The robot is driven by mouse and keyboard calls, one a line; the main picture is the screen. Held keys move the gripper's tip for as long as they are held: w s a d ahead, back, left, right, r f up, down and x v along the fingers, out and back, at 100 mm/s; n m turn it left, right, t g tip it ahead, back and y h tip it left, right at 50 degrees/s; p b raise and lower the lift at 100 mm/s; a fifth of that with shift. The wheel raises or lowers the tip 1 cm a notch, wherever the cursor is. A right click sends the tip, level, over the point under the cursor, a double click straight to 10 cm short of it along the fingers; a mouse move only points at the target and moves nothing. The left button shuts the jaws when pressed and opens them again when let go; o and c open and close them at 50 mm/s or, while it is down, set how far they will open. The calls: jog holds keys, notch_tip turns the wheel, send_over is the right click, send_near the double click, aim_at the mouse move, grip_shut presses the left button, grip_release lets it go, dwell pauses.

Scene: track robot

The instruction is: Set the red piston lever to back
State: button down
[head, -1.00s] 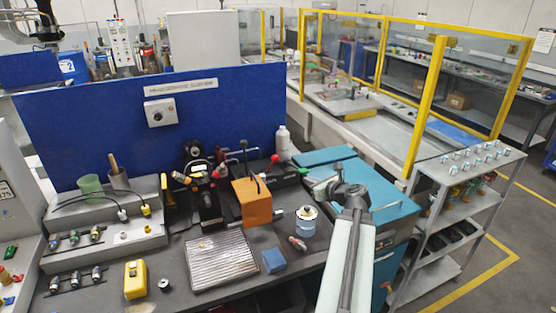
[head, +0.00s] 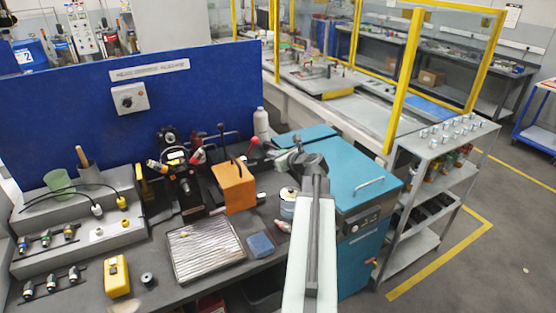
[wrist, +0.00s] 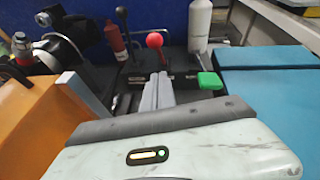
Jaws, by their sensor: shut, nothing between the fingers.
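My gripper (wrist: 157,88) is shut and empty, pointing toward the lever's base. A gap between fingers and lever cannot be judged. In the head view my gripper (head: 284,158) is to the right of and nearer than the red knob. The lever's lower shaft is partly hidden behind my fingers in the wrist view.
A black-knobbed lever (wrist: 121,13) stands left of the red one, and a green knob (wrist: 210,80) sits to the right. A white bottle (head: 261,124) is behind. An orange block (head: 235,188) stands left of my gripper; a teal cabinet (head: 350,180) is on the right.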

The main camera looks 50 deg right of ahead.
jog(key=w+d+p, duration=0.1)
jog(key=w, duration=0.5)
jog(key=shift+w+d+r, duration=0.2)
jog(key=shift+w+r, duration=0.1)
jog(key=shift+w, duration=0.1)
jog(key=shift+d+r, duration=0.1)
